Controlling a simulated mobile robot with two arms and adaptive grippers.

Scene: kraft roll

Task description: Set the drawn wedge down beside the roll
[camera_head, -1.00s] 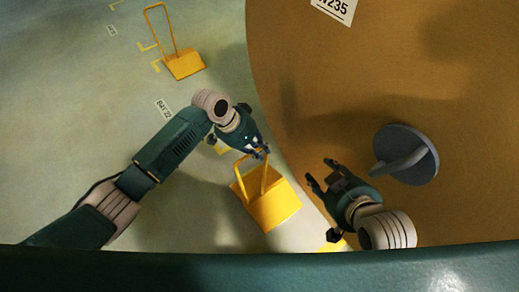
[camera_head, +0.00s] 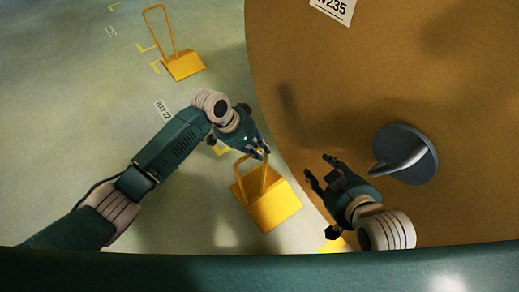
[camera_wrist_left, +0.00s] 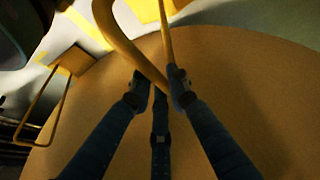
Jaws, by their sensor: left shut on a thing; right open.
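The drawn wedge (camera_head: 273,208) is a yellow block with a tall looped handle, beside the large brown roll (camera_head: 330,120) in the head view. My left gripper (camera_head: 262,152) is shut on the top of the wedge's handle. In the left wrist view the gripper's fingers (camera_wrist_left: 161,88) close around the yellow handle bar (camera_wrist_left: 130,45), with the brown roll surface (camera_wrist_left: 250,90) behind. Whether the wedge touches the floor cannot be told. My right gripper (camera_head: 318,172) is open and empty in front of the roll, left of the grey disc.
A second yellow wedge (camera_head: 184,65) with a looped handle stands on the floor at the upper left, near yellow corner marks (camera_head: 148,48). A grey disc with a bar (camera_head: 405,155) sits on the roll's face. Green floor (camera_head: 70,100) is open at left.

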